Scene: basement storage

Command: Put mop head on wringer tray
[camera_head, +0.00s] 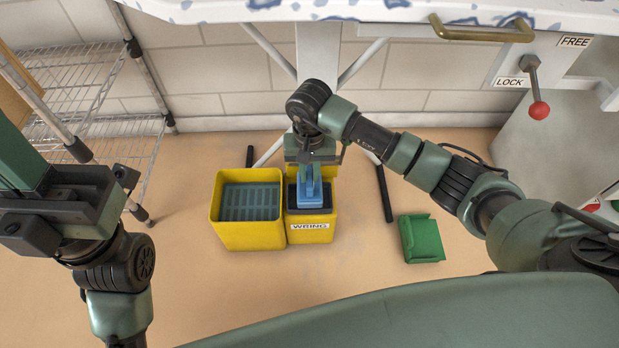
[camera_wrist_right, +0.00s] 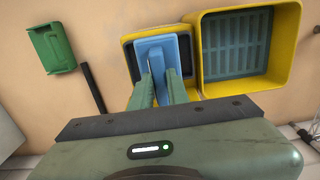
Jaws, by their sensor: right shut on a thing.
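The blue mop head (camera_head: 310,196) is in my right gripper (camera_head: 311,172), whose fingers are shut on it. The right wrist view shows the mop head (camera_wrist_right: 170,52) between the two green fingers (camera_wrist_right: 158,82). It is over the dark inset of the yellow wringer tray (camera_head: 310,234), which is labelled WRING. The tray also shows in the right wrist view (camera_wrist_right: 133,33). I cannot tell whether the mop head touches the tray. My left gripper (camera_head: 60,205) is at the left edge, far from the tray, and its fingers cannot be made out.
A yellow bin (camera_head: 247,236) with a grey-blue grate is directly left of the wringer tray. A green bin (camera_head: 421,239) lies on the floor to the right. A wire shelf (camera_head: 95,130) stands at the left. A red-knobbed lever (camera_head: 538,95) is at the upper right.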

